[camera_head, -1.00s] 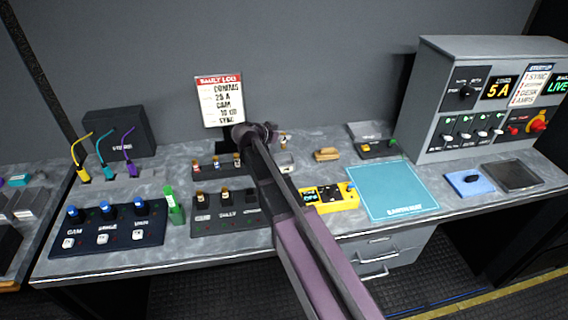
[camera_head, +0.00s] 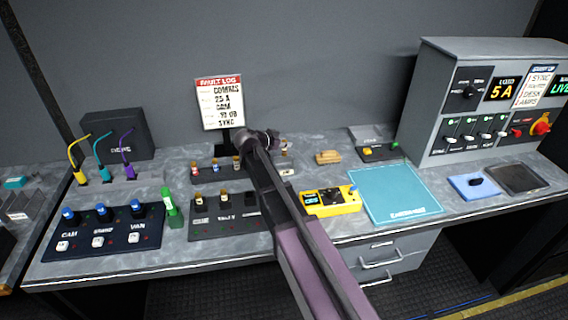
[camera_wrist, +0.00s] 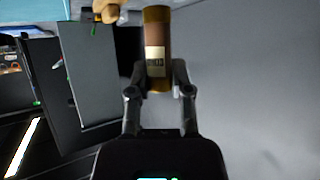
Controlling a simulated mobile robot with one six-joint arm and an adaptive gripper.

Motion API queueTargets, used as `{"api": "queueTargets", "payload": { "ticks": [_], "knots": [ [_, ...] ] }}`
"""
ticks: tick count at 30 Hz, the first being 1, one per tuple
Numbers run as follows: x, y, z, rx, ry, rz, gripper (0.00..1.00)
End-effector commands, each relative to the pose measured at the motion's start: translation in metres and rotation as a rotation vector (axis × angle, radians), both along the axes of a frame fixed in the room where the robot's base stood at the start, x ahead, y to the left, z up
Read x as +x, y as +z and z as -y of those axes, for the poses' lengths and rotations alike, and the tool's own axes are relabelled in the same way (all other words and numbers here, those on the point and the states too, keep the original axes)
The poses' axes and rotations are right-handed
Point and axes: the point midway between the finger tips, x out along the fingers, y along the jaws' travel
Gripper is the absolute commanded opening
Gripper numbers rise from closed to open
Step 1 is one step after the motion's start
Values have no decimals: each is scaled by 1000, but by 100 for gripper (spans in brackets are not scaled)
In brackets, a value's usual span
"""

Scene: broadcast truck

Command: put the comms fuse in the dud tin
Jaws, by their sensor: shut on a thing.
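My gripper (camera_wrist: 158,72) is shut on a brown cylindrical fuse (camera_wrist: 157,30) with a pale label, too blurred to read for certain. The fuse stands out beyond the fingertips in the wrist view.
A rack of small fuses (camera_head: 205,176) stands behind the block. A yellow meter (camera_head: 335,201), a blue mat (camera_head: 397,190), a wooden block (camera_head: 328,157) and a dark tray (camera_head: 518,180) lie to the right. The fault log sign (camera_head: 222,104) stands at the back. A grey console (camera_head: 432,100) stands back right.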

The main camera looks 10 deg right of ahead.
Motion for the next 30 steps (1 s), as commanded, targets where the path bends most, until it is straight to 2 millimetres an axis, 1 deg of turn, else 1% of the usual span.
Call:
{"api": "queueTargets", "payload": {
  "ticks": [1,7,12,23,26,30],
  "knots": [
    [0,-10,0,0,0,0,0],
    [0,-25,0,0,0,0,0],
    [0,-29,0,0,-1,0,0],
    [0,-29,1,0,-1,0,0],
    [0,-32,1,0,-1,0,0],
    [0,-41,1,0,-1,0,0]
  ]
}}
